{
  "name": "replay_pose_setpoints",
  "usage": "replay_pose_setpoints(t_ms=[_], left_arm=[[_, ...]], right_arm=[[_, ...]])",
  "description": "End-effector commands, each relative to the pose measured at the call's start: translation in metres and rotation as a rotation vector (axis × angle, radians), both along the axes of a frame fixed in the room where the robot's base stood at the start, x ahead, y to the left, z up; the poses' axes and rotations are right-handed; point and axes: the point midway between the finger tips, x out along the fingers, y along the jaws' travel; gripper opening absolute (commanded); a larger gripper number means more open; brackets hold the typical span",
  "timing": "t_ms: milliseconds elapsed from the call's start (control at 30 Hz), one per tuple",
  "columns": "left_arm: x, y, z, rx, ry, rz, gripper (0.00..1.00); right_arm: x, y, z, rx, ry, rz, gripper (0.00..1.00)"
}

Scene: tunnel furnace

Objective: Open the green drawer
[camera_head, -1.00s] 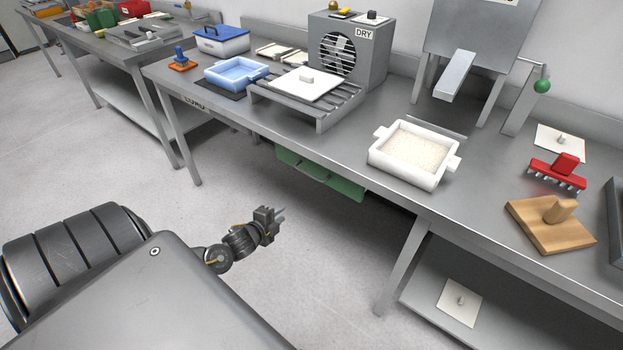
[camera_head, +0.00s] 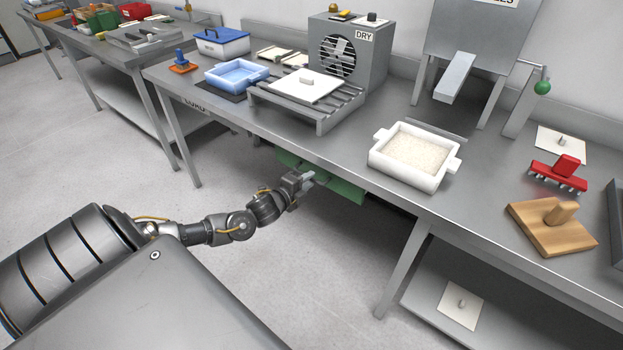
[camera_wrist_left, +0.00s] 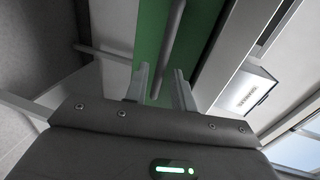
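The green drawer (camera_head: 346,190) hangs under the front edge of the workbench, partly hidden behind my left gripper (camera_head: 309,179). In the left wrist view its green front (camera_wrist_left: 150,30) fills the upper middle, with a grey bar handle (camera_wrist_left: 172,35) running along it. My left gripper, also in the left wrist view (camera_wrist_left: 161,82), is open, its two fingers apart on either side of the bar's line. I cannot tell whether the fingers touch the bar. The drawer appears closed. My right gripper is not in view.
The workbench (camera_head: 330,150) overhangs the drawer. A white tray of powder (camera_head: 415,155) stands near its front edge. A table leg (camera_head: 402,268) and a lower shelf (camera_head: 430,290) lie to the right. The floor (camera_head: 300,270) in front is clear.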

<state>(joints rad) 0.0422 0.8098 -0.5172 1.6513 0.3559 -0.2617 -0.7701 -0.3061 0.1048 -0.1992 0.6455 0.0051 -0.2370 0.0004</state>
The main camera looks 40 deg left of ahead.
Motion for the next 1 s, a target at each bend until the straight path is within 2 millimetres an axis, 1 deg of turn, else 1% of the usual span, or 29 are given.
replay_pose_setpoints(t_ms=[33,100,200,533,567,733,1000], left_arm=[[0.007,0.0,-0.002,-0.001,0.0,0.001,0.25],[0.014,0.001,-0.003,0.0,0.0,0.002,0.25],[0.021,0.001,-0.004,0.0,-0.001,0.001,0.25],[0.024,0.0,-0.006,0.0,0.001,-0.001,0.25],[0.024,0.0,-0.006,0.0,0.001,-0.001,0.23],[0.024,0.0,-0.006,0.0,0.001,0.0,0.01],[0.024,0.001,-0.006,0.0,0.001,0.0,0.0]], right_arm=[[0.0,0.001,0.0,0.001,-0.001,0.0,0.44],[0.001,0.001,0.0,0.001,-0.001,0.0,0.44],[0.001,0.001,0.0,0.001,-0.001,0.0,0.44],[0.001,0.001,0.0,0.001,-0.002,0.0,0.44],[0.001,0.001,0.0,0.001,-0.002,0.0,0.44],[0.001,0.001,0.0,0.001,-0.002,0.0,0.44],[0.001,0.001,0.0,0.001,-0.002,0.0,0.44]])
